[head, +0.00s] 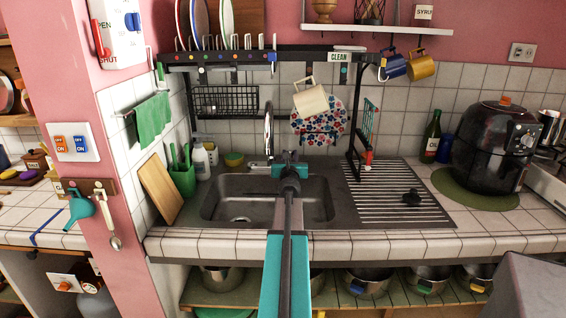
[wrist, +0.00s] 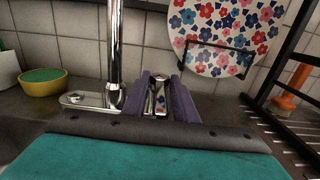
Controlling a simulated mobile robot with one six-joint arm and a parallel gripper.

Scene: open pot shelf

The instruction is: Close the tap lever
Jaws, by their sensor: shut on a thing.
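The chrome tap (head: 268,132) stands at the back of the sink (head: 235,208). Its upright spout and base plate (wrist: 92,101) show at left in the wrist view. The tap lever (wrist: 160,98) is a short chrome piece to the right of the spout. My gripper (head: 290,158) is over the back rim of the sink, just right of the tap. In the wrist view, the purple jaws of my gripper (wrist: 166,100) are shut on the lever, one on each side. In the head view my gripper hides the lever.
A dish rack (head: 265,58) spans above the sink. A floral plate (head: 318,132) and a cream mug (head: 311,102) are close behind my gripper. A green-and-yellow bowl (wrist: 42,82) is left of the tap. A ridged drainboard (head: 397,200) lies right, mostly clear.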

